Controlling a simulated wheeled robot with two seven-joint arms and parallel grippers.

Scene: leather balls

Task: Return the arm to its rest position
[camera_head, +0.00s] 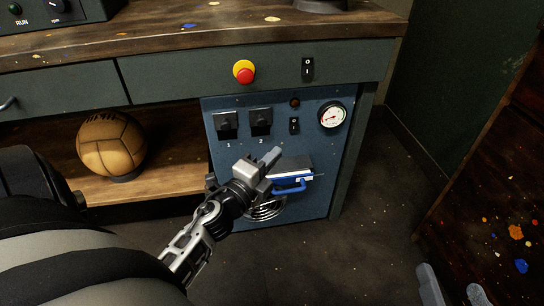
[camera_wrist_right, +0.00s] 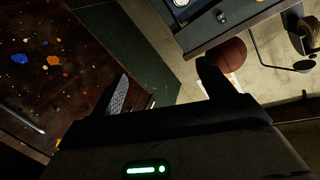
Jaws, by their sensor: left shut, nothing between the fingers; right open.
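My left arm comes in from the left in the head view. Its gripper (camera_head: 269,160) is shut and empty, in front of the blue control panel (camera_head: 220,165) under the workbench. It is close beside a blue handle (camera_head: 291,187); I cannot tell whether they touch. My right gripper (camera_head: 454,294) shows only its fingertips at the bottom right edge of the head view. In the right wrist view the two fingers of my right gripper (camera_wrist_right: 165,88) stand wide apart, with nothing between them.
The workbench (camera_head: 200,30) carries a red button (camera_head: 243,71) on its front. A leather ball (camera_head: 110,145) sits on the lower shelf. A paint-spattered wooden surface (camera_head: 500,200) stands at the right. Dark floor (camera_head: 370,220) lies clear between. A reddish ball (camera_wrist_right: 228,54) shows in the wrist view.

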